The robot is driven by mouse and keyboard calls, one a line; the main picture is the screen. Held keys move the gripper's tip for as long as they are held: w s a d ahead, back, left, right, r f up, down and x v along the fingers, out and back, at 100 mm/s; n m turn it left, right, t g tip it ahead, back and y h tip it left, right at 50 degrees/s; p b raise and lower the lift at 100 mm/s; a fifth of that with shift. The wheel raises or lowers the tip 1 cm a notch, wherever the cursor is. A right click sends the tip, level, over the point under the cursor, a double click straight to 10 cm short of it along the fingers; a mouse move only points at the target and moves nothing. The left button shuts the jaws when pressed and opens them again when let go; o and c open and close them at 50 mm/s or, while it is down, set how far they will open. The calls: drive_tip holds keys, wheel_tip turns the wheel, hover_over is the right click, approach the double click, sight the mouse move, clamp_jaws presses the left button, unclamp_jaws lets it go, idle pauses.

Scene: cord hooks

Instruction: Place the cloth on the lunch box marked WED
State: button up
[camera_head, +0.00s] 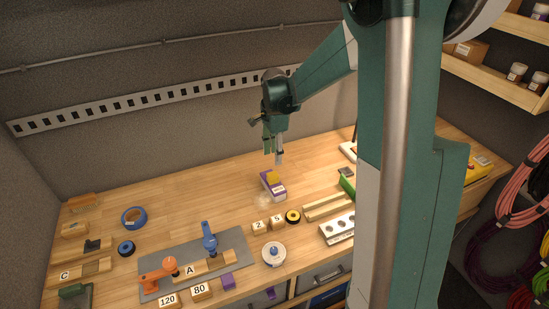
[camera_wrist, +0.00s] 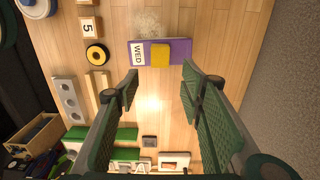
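The lunch box (camera_wrist: 184,47) is a purple box with a white WED label on its left end in the wrist view; it also shows on the bench in the head view (camera_head: 278,193). A small yellow folded cloth (camera_wrist: 160,55) lies on the box, right of the label; it also shows in the head view (camera_head: 272,177). My gripper (camera_wrist: 160,82) is open, with nothing between its fingers. In the head view my gripper (camera_head: 273,153) hangs above the bench, just above and behind the box, apart from it and the cloth.
Number blocks (camera_head: 259,226), a yellow-black roll (camera_head: 293,217) and a white disc (camera_head: 274,254) stand in front of the box. A grey mat (camera_head: 236,243) with tools lies front left. Wooden rails (camera_head: 327,207) lie to the right.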

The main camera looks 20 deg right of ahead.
drive_tip(key=shift+r, duration=0.1)
idle(0.6)
drive_tip(key=s+a+r+n+t, duration=0.2)
drive_tip(key=s+a+r+n, duration=0.15)
drive_tip(key=s+r, duration=0.3)
drive_tip(key=s+a+r+n+t, duration=0.1)
drive_tip(key=s+a+r+n, duration=0.25)
drive_tip(key=s+r, duration=0.3)
drive_tip(key=s+a+n+t, duration=0.2)
drive_tip(key=s+n, duration=0.3)
drive_tip(key=s, duration=0.4)
drive_tip(key=s+a+n+t, duration=0.2)
drive_tip(key=s+n, duration=0.4)
drive_tip(key=s, duration=0.4)
drive_tip(key=shift+a+r, duration=0.15)
drive_tip(key=shift+r, duration=0.25)
